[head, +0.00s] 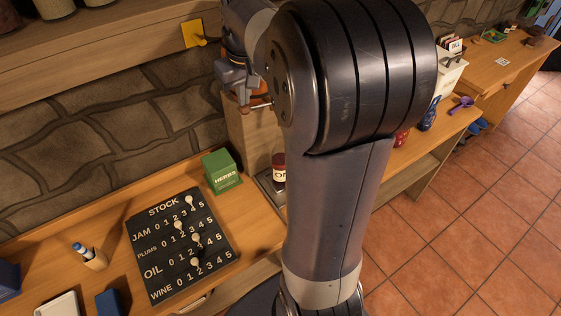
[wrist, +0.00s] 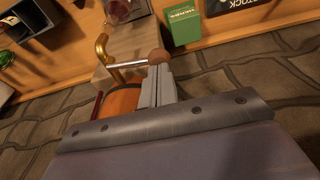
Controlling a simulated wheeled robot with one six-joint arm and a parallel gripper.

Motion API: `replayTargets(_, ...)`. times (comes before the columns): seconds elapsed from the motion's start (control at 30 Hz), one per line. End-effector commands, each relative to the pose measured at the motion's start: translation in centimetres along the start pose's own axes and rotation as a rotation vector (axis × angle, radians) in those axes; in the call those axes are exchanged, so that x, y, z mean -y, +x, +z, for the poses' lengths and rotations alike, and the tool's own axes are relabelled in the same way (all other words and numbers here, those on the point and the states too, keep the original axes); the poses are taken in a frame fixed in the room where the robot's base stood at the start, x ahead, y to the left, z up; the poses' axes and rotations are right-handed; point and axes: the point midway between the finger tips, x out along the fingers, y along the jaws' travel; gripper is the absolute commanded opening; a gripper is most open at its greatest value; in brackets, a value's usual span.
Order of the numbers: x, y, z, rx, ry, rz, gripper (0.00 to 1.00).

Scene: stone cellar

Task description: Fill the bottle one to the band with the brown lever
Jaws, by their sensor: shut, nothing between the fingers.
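My gripper (wrist: 161,76) is shut and empty, its fingertips right by the round brown knob of the lever (wrist: 159,57) in the wrist view. I cannot tell whether they touch. A metal rod runs left from the knob to a curved brass tap (wrist: 101,47). An orange rounded vessel (wrist: 121,101) shows behind the fingers. A dark red bottle with a white label (head: 279,172) stands below the tap block in the head view, partly hidden by my arm. In the wrist view a glass shape (wrist: 122,10) is cut by the top edge. Its fill level and band cannot be made out.
A wooden block (head: 250,138) stands against the stone wall. A green herbs box (head: 221,172) and a black stock board (head: 180,245) are on the counter to the left. A shelf (head: 100,55) overhangs at upper left. My arm hides the middle of the head view.

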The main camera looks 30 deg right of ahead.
Motion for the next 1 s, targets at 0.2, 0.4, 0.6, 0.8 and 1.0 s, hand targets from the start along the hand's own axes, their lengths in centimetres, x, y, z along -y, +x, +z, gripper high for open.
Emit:
replayTargets(0.2,0.0,-1.7,-0.3,0.000,0.000,0.000,0.00)
replayTargets(0.4,0.0,-1.6,-0.3,0.000,0.000,0.000,0.00)
replayTargets(0.6,0.0,-2.6,-0.6,-0.001,0.000,0.000,0.00)
replayTargets(0.8,0.0,-4.7,-1.0,-0.002,0.000,0.000,0.00)
replayTargets(1.0,0.0,-6.2,-1.3,-0.002,0.000,0.001,0.00)
